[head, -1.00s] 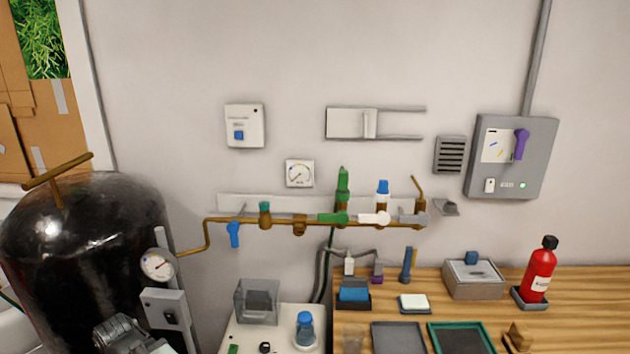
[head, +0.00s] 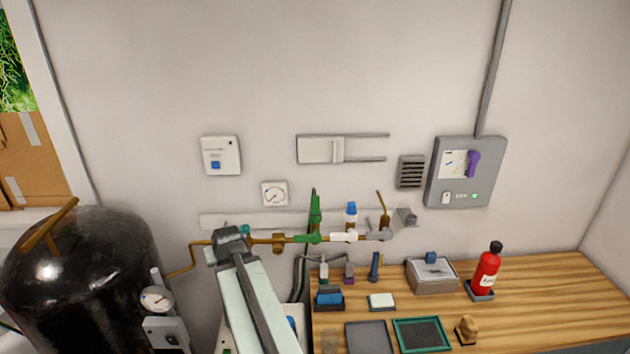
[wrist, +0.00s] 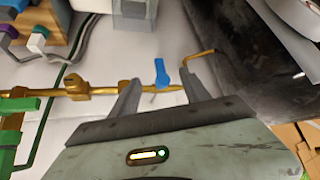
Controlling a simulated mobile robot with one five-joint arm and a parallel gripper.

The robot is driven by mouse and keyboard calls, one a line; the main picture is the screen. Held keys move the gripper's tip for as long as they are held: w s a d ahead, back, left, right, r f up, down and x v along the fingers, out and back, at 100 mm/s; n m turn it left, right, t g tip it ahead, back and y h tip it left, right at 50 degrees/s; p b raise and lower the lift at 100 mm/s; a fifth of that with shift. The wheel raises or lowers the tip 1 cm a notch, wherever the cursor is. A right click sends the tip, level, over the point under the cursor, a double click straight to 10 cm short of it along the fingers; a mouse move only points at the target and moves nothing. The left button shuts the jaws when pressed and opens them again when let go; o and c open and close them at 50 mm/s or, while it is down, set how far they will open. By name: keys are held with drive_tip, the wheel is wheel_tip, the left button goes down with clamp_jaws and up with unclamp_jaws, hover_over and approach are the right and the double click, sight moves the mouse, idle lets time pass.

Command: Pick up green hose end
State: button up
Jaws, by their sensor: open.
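A small pale hose end with a green part (head: 323,270) stands at the back left of the wooden bench, below the brass pipe. It also seems to show at the upper left of the wrist view (wrist: 38,39), with a thin dark hose near it. My gripper (wrist: 160,88) is open and empty, its two fingers apart in front of the brass pipe. A blue lever (wrist: 162,72) shows between the fingers. The hose end is well to the left of them in the wrist view. In the head view my gripper (head: 231,236) covers the pipe's left part; its fingertips are hidden.
The brass pipe (head: 278,241) carries a green valve handle (head: 307,238) and an upright green fitting (head: 315,212). A purple hose end (head: 349,272) stands beside the pale one. A blue-topped block (head: 329,298) stands in front. A black tank (head: 85,275) is at left.

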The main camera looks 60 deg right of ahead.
drive_tip(key=s+d+r+m+t+h, duration=0.1)
drive_tip(key=s+d+r+h, duration=0.2)
drive_tip(key=d, duration=0.5)
drive_tip(key=s+d+r+m, duration=0.2)
drive_tip(key=s+d+r, duration=0.15)
drive_tip(key=d, duration=0.45)
drive_tip(key=m+h+p, duration=0.2)
drive_tip(key=h, duration=0.2)
approach(315, 204)
drive_tip(key=w+d, duration=0.2)
drive_tip(key=d, duration=0.1)
drive_tip(key=shift+w+f, duration=0.3)
drive_tip(key=shift+f, duration=0.05)
drive_tip(key=shift+b+x, duration=0.75)
drive_tip(key=shift+x, duration=0.8)
drive_tip(key=b+x, duration=0.1)
drive_tip(key=x, duration=0.2)
drive_tip(key=f+b+x, duration=0.1)
drive_tip(key=x, duration=0.1)
drive_tip(key=shift+s+b, duration=0.3)
drive_tip(key=shift+b, duration=0.05)
drive_tip(key=shift+r, duration=0.1)
drive_tip(key=shift+a, duration=0.1)
drive_tip(key=shift+c, duration=0.9)
clamp_jaws()
